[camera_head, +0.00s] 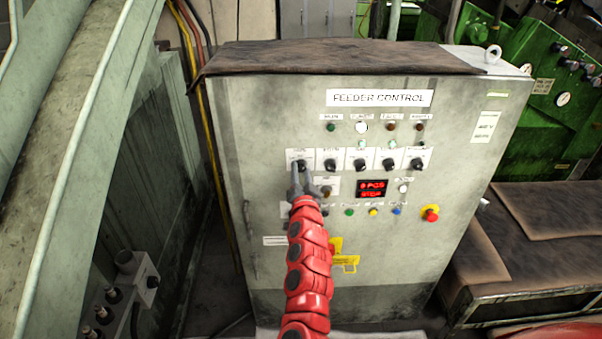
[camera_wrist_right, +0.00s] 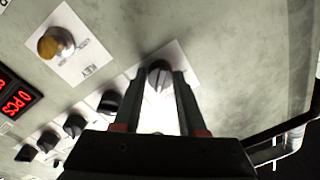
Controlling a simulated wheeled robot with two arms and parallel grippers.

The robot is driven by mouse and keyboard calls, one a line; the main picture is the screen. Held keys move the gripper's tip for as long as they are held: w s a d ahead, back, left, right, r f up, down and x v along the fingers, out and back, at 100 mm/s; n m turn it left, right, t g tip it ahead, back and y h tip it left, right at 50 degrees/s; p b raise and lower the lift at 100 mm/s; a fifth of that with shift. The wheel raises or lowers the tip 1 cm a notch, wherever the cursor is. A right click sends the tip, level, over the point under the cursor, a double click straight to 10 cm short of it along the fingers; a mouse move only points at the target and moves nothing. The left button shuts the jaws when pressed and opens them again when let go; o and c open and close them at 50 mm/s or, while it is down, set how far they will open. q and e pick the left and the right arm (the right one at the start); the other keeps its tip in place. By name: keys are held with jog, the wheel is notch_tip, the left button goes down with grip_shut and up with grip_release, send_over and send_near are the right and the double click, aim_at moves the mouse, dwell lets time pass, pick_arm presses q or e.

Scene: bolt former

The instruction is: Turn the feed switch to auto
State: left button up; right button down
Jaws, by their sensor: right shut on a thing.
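The feeder control cabinet (camera_head: 245,190) stands in front of me, with a row of black rotary switches across its face. My right gripper (camera_head: 300,172) reaches up to the leftmost switch (camera_head: 302,165) of that row. In the right wrist view the two fingers (camera_wrist_right: 170,85) are shut on the black knob (camera_wrist_right: 158,70), one on each side. The switch labels are too small or too covered to read, so I cannot tell which position the knob points to. My left gripper is not in view.
Other black switches (camera_head: 330,164) continue to the right. Below are a key switch (camera_wrist_right: 56,42), a red display (camera_head: 371,188), coloured buttons and a red emergency stop (camera_head: 430,213). A cabinet handle (camera_head: 250,225) sticks out at the left. Green machinery (camera_head: 545,120) stands at the right.

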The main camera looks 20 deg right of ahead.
jog(key=shift+c, duration=2.3)
grip_release()
jog(key=shift+s, duration=0.1)
jog(key=shift+s+a+f, duration=0.1)
jog(key=shift+s, duration=0.15)
jog(key=r+b+v, duration=0.1)
jog(key=b+v, duration=0.2)
jog(key=v, duration=1.3)
jog(key=shift+s+a+f+b, duration=0.15)
jog(key=shift+s+f+b, duration=0.15)
jog(key=shift+f+b, duration=0.1)
jog(key=shift+r, duration=0.1)
